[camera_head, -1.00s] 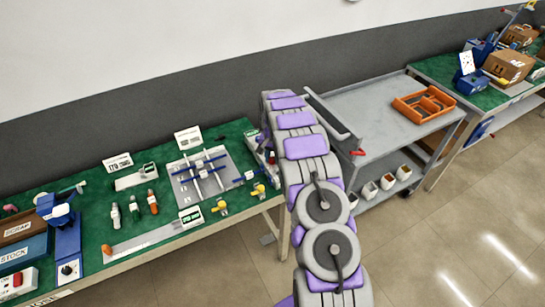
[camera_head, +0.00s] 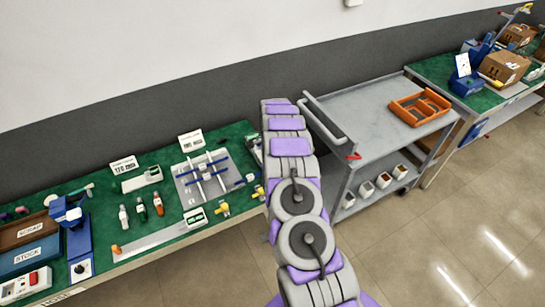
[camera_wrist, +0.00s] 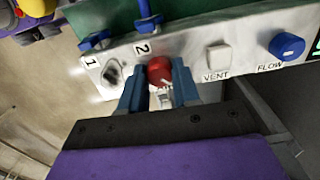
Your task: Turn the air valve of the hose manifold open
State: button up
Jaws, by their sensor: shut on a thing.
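The hose manifold (camera_wrist: 205,52) is a pale panel across the top of the wrist view, with marks 1 and 2, VENT and FLOW. A round red knob (camera_wrist: 160,69), apparently the air valve's handle, is on its front below the 2. My gripper (camera_wrist: 160,88) is shut on this red knob, with one blue finger on each side. A white piece shows under the knob between the fingers. Which way the valve is turned I cannot tell. In the camera_head view my arm covers most of the manifold's end of the green bench (camera_head: 236,131), and my gripper is hidden.
Right of the knob are a white VENT button (camera_wrist: 217,58) and a blue FLOW knob (camera_wrist: 287,46). A blue lever (camera_wrist: 148,18) is above. A grey cart (camera_head: 365,105) with an orange tray (camera_head: 420,107) stands right of my arm. The floor in front is clear.

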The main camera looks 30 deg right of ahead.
jog(key=m+p, duration=0.2)
jog(key=m, duration=0.1)
jog(key=shift+w+r+m+p, duration=0.1)
jog(key=shift+r+m+p, duration=0.15)
jog(key=shift+m+p, duration=1.4)
jog(key=shift+m, duration=0.95)
jog(key=shift+w, duration=0.1)
jog(key=o, duration=0.8)
jog(key=shift+f, duration=0.1)
jog(key=shift+c, duration=0.2)
jog(key=o, duration=0.3)
jog(key=shift+f, duration=0.1)
notch_tip(320, 180, up, 17)
jog(key=p, duration=0.1)
jog(key=shift+r, duration=0.2)
jog(key=shift+a, duration=0.15)
